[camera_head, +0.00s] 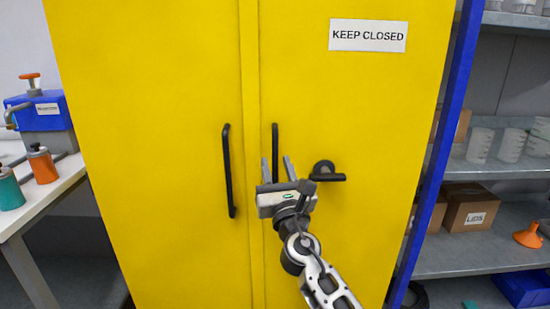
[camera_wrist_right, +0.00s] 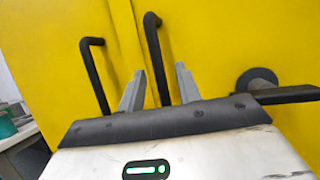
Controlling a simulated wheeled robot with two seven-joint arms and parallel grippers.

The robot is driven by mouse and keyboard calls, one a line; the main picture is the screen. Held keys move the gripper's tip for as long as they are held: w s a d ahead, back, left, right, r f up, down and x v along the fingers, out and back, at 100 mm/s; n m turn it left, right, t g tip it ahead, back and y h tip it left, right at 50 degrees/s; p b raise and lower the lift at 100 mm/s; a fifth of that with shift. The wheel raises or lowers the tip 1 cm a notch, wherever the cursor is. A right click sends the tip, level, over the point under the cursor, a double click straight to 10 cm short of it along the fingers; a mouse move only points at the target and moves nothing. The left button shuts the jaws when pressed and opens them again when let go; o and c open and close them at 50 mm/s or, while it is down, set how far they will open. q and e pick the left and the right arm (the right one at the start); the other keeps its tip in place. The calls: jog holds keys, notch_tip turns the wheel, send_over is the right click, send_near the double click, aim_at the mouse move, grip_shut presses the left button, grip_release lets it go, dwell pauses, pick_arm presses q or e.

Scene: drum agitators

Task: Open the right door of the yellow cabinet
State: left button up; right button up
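The yellow cabinet (camera_head: 180,90) stands straight ahead, both doors shut. The right door (camera_head: 350,110) has a black vertical bar handle (camera_head: 275,142) by the centre seam and a black lever latch (camera_head: 325,173) to its right, its lever level. The left door has its own black bar handle (camera_head: 229,170). My right gripper (camera_head: 276,165) is open in front of the right door's handle, whose lower part it hides. In the right wrist view the open fingers (camera_wrist_right: 158,85) point at the door, with the right door's handle (camera_wrist_right: 156,55) between them; contact cannot be told. My left gripper is out of view.
A "KEEP CLOSED" sign (camera_head: 368,35) is on the right door. A blue post (camera_head: 436,150) and grey shelves (camera_head: 490,170) with beakers and boxes stand close on the right. A white table (camera_head: 40,190) with bottles and a blue device (camera_head: 42,112) is at left.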

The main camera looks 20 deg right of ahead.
jog(key=shift+x, duration=1.2)
grip_shut()
jog(key=shift+f, duration=0.1)
jog(key=shift+s, duration=0.15)
